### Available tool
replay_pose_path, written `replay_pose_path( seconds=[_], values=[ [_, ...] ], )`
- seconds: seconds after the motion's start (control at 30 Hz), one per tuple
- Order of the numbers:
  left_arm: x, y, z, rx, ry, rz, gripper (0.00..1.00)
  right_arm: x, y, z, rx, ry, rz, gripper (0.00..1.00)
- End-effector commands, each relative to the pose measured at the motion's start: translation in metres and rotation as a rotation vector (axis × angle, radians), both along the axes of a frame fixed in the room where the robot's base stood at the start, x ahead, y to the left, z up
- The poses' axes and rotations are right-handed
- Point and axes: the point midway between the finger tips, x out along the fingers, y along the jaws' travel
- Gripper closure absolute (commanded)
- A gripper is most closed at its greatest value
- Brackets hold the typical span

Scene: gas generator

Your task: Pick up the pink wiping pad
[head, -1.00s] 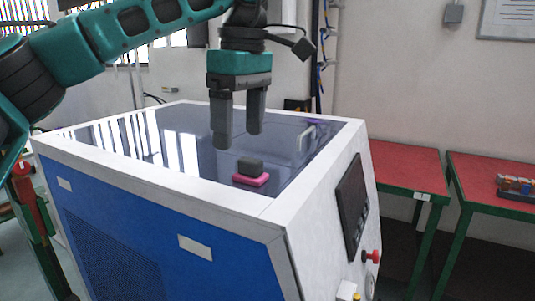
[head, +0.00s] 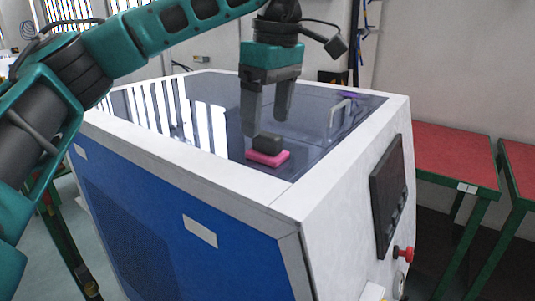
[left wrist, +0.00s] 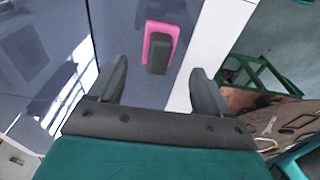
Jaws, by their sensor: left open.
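The pink wiping pad (head: 267,158) lies on the dark glossy top of the blue and white machine, near its front edge. A dark grey block-shaped handle (head: 268,142) sits on top of the pad. My left gripper (head: 266,128) points down, open and empty, just above and behind the pad in the head view. In the left wrist view the pad (left wrist: 147,40) and its grey handle (left wrist: 160,54) are ahead of the fingertips (left wrist: 160,80), between their lines. I see no contact. My right gripper is not in view.
The machine's white rim (head: 230,180) borders the top close to the pad. A metal handle (head: 338,115) stands on the top at the right. A dark screen (head: 386,195) and a red button (head: 403,254) are on the machine's side. Red-topped tables (head: 455,158) stand to the right.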

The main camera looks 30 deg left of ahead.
Motion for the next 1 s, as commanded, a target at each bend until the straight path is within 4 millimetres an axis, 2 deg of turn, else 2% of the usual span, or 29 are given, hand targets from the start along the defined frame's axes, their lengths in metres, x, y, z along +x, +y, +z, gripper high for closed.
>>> replay_pose_path(
  seconds=[0.4,0.63,1.0],
  values=[
    [0.002,0.002,-0.048,0.0,0.0,0.001,0.22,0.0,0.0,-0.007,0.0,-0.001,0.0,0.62],
    [0.002,0.002,-0.051,0.0,-0.001,0.001,0.22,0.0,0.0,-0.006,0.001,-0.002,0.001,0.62],
    [0.002,0.002,-0.051,0.0,-0.002,0.0,0.57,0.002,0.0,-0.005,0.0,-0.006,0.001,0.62]
  ],
)
